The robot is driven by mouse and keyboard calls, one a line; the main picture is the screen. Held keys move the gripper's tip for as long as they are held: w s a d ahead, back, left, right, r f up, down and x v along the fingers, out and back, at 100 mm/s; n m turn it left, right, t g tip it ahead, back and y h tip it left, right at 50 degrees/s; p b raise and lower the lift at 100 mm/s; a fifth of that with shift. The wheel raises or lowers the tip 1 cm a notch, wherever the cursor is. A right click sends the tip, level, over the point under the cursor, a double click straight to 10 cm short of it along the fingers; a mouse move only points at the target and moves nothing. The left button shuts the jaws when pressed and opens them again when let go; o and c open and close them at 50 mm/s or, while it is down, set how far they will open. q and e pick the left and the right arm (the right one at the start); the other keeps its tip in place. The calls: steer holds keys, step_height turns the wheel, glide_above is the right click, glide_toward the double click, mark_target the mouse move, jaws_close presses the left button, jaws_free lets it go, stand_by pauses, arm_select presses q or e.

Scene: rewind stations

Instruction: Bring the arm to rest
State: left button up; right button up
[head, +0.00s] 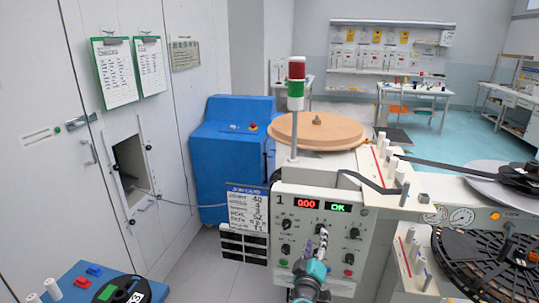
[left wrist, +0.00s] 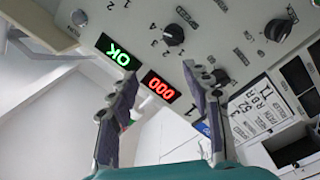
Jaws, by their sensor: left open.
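My left gripper (head: 322,240) is in front of the lower part of the grey control panel (head: 292,205) of station 1 in the head view. In the left wrist view its two fingers (left wrist: 167,75) are spread with nothing between the tips. The panel's red readout (left wrist: 160,87) and green OK display (left wrist: 118,50) show beyond them, with a black knob (left wrist: 173,34) above. The red readout shows 0.00 in the head view (head: 307,203), next to the green OK (head: 341,208). Whether a finger touches the panel cannot be told. My right gripper is in neither view.
A white written board (head: 247,205) hangs at the panel's left. A wooden disc (head: 316,131) and a red-green signal tower (head: 296,85) stand above the panel. Black reels (head: 480,262) are at right. A blue table (head: 70,285) is at lower left. Open floor (head: 210,265) lies between.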

arm_select(q)
steer(key=s+a+r+m+g+h, duration=0.25)
steer(key=s+a+r+m, duration=0.35)
steer(key=a+r, duration=0.3)
steer(key=s+a+f+g+y, duration=0.4)
steer(key=s+a+f, duration=0.3)
steer(key=s+a, duration=0.4)
steer(key=s+a+f+g+y, duration=0.4)
steer(key=s+a+f, duration=0.3)
steer(key=s+a, duration=0.5)
steer(key=a, duration=0.3)
steer(key=shift+s+a+f+m, duration=0.15)
steer(key=shift+a+m, duration=0.05)
steer(key=shift+m, duration=0.2)
steer(key=shift+y, duration=0.25)
